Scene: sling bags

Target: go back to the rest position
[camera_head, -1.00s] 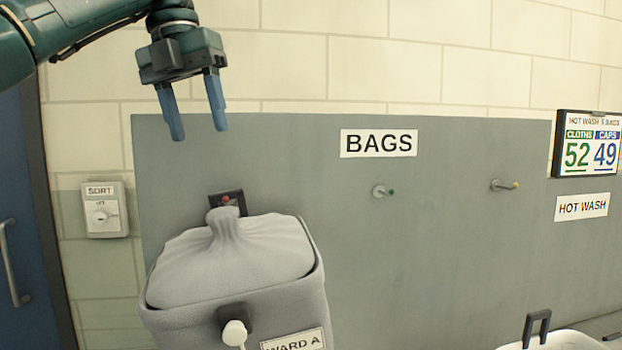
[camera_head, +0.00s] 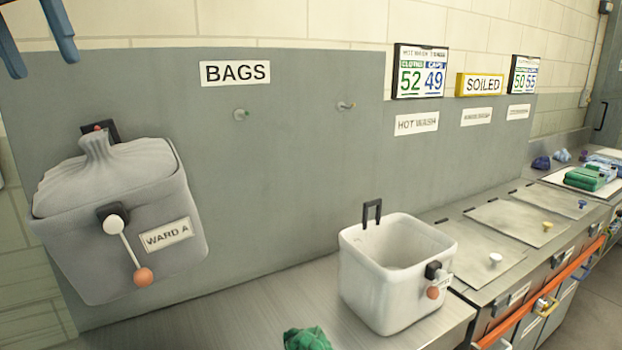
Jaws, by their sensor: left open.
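My left gripper (camera_head: 36,38) shows at the top left corner of the head view, its two blue fingers pointing down, apart and empty. It is above and left of a grey bag (camera_head: 120,215) labelled WARD A, clear of it. The bag hangs by a dark tab on the grey board (camera_head: 290,170), its gathered top closed. My left arm is out of the picture apart from the fingers. My right gripper is not in view.
A white open bin (camera_head: 385,290) with a black handle stands on the metal counter (camera_head: 250,325). A green cloth (camera_head: 306,339) lies at the front edge of view. Two pegs on the board are bare. Lidded hatches (camera_head: 515,222) and folded green cloths (camera_head: 590,176) are at right.

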